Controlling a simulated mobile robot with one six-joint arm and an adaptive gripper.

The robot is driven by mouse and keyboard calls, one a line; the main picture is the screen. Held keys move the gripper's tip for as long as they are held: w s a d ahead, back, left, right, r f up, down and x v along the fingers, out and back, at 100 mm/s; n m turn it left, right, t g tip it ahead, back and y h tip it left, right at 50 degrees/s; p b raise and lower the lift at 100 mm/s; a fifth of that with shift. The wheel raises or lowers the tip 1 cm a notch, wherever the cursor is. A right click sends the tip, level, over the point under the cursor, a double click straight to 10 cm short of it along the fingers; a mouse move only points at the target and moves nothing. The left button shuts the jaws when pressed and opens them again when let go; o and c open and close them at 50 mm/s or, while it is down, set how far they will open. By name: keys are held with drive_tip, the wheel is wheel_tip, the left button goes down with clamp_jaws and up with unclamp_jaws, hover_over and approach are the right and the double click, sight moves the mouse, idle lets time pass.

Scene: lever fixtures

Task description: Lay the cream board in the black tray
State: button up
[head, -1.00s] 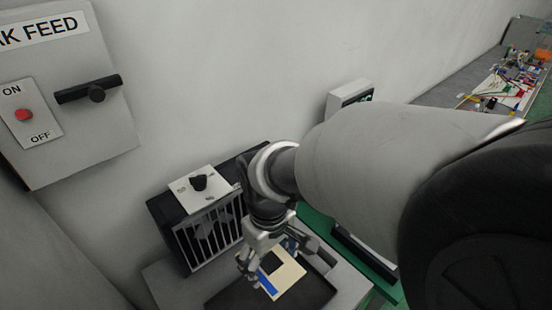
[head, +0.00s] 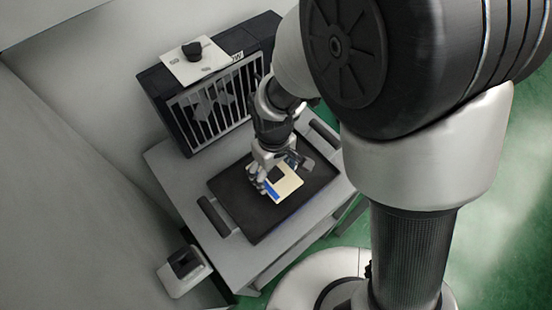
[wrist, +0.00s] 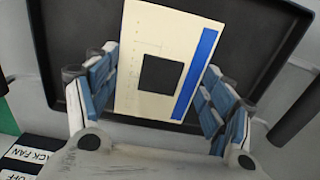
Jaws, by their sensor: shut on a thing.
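The cream board (head: 287,184) has a dark square in its middle and a blue strip along one edge. It also shows in the wrist view (wrist: 140,104), upright in the picture between the blue-padded fingers. My gripper (head: 268,178) is shut on the board by its two sides; its fingers show in the wrist view (wrist: 160,95). The black tray (head: 248,219) lies on a grey table, and its floor and raised rim show behind the board in the wrist view (wrist: 275,35). The board is over the tray; I cannot tell whether it touches the tray floor.
A black caged box (head: 215,105) with a white knob panel (head: 194,62) stands at the back of the grey table (head: 170,155). A small white fixture with a dark top (head: 184,270) is at the lower left. Green floor (head: 490,210) lies to the right.

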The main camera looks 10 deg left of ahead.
sight(274, 174)
drive_tip(key=shift+f, duration=0.9)
drive_tip(key=shift+f+b, duration=0.2)
drive_tip(key=shift+b, duration=0.1)
drive_tip(key=o, duration=1.2)
drive_tip(key=shift+r, duration=0.1)
wheel_tip(274, 174, up, 12)
drive_tip(key=p, duration=0.5)
drive_tip(key=d+r+m+t, duration=0.2)
drive_tip(key=d+r+m, duration=0.2)
drive_tip(key=d+r, duration=0.6)
drive_tip(key=s+d+r+m+t, duration=0.1)
drive_tip(key=s+d+r+m, duration=0.1)
drive_tip(key=s+d, duration=0.1)
drive_tip(key=s+d+r+m, duration=0.2)
drive_tip(key=s+d, duration=0.1)
drive_tip(key=d, duration=0.1)
drive_tip(key=s+d+r+m+t, duration=0.1)
drive_tip(key=s+d+r, duration=0.1)
drive_tip(key=s+d, duration=0.1)
drive_tip(key=shift+s+d+r+m+t, duration=0.15)
drive_tip(key=shift+d+r+m+t, duration=0.15)
drive_tip(key=shift+d+r+m, duration=0.1)
